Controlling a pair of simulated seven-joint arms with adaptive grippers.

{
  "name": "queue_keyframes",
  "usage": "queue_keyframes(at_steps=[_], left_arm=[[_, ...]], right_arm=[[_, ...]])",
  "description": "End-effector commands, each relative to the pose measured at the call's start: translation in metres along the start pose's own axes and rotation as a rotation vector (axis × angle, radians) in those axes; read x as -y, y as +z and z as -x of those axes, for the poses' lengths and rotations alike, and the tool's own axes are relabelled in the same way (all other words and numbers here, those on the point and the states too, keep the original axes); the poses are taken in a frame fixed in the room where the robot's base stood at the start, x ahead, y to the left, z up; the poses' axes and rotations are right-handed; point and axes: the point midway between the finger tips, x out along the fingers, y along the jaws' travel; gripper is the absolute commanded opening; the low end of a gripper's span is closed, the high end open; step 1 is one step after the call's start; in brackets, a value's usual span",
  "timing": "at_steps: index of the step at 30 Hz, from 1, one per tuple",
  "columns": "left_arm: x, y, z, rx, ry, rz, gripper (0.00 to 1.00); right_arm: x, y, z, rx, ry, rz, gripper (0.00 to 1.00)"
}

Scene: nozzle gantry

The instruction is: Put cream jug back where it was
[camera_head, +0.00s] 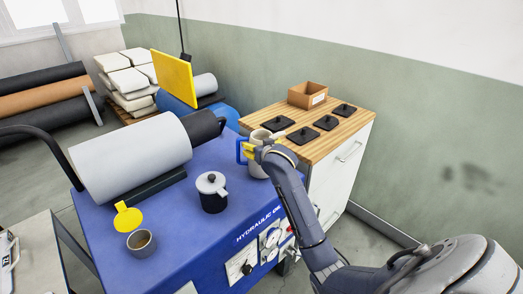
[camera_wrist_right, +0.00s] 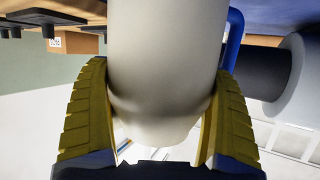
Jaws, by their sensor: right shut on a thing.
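The cream jug (camera_head: 257,168) is a pale round vessel with a blue handle (camera_head: 240,151). It is upright at the far right corner of the blue bench top, beside the wooden-topped cabinet. I cannot tell whether its base touches the bench. My right gripper (camera_head: 249,149) is shut on the jug, its yellow fingers on either side of the body. In the right wrist view the jug (camera_wrist_right: 163,60) fills the gap between both yellow finger pads, and its blue handle (camera_wrist_right: 234,42) shows to the right. My left gripper is not in view.
A dark pot (camera_head: 213,202) with a white lid and a grey cup (camera_head: 141,243) stand on the blue bench (camera_head: 180,255). A yellow disc (camera_head: 128,218) is near the cup. The cabinet top (camera_head: 268,113) holds several black pads and a cardboard box (camera_head: 307,95).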

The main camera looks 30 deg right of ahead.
Motion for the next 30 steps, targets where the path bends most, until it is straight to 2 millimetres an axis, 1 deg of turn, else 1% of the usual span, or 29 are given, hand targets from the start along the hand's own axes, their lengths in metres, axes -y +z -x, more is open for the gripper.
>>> queue_keyframes(at_steps=[3, 6, 19, 20, 22, 23, 30], left_arm=[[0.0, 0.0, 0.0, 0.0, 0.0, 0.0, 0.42], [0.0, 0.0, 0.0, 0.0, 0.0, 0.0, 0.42], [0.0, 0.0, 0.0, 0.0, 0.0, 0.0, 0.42], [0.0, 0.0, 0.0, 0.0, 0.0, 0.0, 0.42], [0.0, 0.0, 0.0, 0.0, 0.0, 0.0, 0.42], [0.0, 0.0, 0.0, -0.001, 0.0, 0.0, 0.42], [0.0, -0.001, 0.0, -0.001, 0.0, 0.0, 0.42]], right_arm=[[0.0, 0.009, -0.004, -0.003, -0.001, 0.0, 0.41], [0.0, 0.012, -0.005, -0.003, -0.001, 0.0, 0.41], [0.0, 0.015, -0.006, -0.004, -0.001, -0.001, 0.41], [0.0, 0.017, -0.007, 0.0, 0.0, 0.0, 0.91], [0.0, 0.017, -0.007, 0.0, 0.0, 0.001, 0.99], [0.0, 0.017, -0.007, 0.0, 0.0, 0.001, 1.0], [0.0, 0.016, -0.006, -0.001, 0.0, 0.001, 1.0]])
